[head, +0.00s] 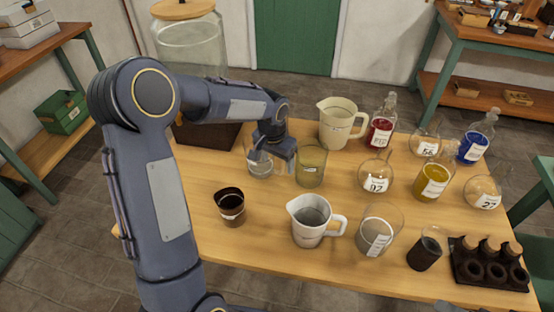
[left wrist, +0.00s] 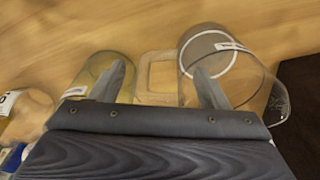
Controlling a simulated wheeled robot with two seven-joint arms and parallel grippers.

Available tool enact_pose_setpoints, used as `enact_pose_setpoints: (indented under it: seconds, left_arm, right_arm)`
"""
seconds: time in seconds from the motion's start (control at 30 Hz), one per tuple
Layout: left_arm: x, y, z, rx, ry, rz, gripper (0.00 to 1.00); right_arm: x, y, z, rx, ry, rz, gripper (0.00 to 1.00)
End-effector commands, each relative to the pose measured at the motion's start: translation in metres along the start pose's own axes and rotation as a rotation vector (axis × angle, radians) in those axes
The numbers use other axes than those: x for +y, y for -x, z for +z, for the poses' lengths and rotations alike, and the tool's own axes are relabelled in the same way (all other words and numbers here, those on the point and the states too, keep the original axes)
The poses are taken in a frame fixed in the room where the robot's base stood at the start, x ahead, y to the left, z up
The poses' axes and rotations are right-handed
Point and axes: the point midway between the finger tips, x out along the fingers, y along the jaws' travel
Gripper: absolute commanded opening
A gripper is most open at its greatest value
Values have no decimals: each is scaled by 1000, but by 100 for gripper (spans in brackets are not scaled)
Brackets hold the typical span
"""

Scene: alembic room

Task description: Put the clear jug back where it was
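The clear jug (head: 261,167) stands upright on the wooden table, at the left gripper's fingers. In the left wrist view the jug (left wrist: 238,72) is at upper right, with its square handle (left wrist: 156,76) toward a yellowish glass beaker (left wrist: 90,78). My left gripper (head: 274,157) points down over the jug's handle side. In the wrist view its two fingers (left wrist: 161,84) are apart, with the handle showing between them. One finger overlaps the jug, the other the beaker. I cannot tell whether they touch. My right gripper is not in view.
The yellowish beaker (head: 311,167) stands close right of the jug. A dark cup (head: 230,207) and white jug (head: 312,222) stand in front. A cream pitcher (head: 338,122) and red bottle (head: 381,130) stand behind. Several labelled flasks crowd the right. The table's front left is clear.

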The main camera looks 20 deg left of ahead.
Motion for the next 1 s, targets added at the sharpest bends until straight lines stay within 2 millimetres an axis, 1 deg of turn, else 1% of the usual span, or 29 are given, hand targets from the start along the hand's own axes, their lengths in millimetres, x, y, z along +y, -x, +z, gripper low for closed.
enact_pose_setpoints:
  seconds: [0.17, 0.27, 0.33, 0.47, 0.6, 0.73, 0.8, 0.93, 1.0]
  left_arm:
    - [0, 1, 0, 0, 0, 0, 69]
    - [0, 6, -1, 1, 1, 0, 69]
    - [0, 14, -1, 2, 0, -2, 69]
    - [0, 39, -2, 7, 2, -1, 69]
    - [0, 70, -2, 6, 0, -1, 69]
    - [0, 96, -1, 5, 1, -1, 69]
    - [0, 106, -1, 4, 0, -1, 69]
    - [0, 119, -1, 3, 0, 0, 69]
    - [0, 125, 2, 5, 2, 1, 69]
  right_arm:
    - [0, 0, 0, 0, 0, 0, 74]
    - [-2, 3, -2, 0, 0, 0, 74]
    - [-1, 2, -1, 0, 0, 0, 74]
    - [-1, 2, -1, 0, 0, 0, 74]
    - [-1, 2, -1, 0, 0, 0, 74]
    - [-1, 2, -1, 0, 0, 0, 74]
    - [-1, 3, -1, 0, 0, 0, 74]
    - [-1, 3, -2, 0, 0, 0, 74]
    - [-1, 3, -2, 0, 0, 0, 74]
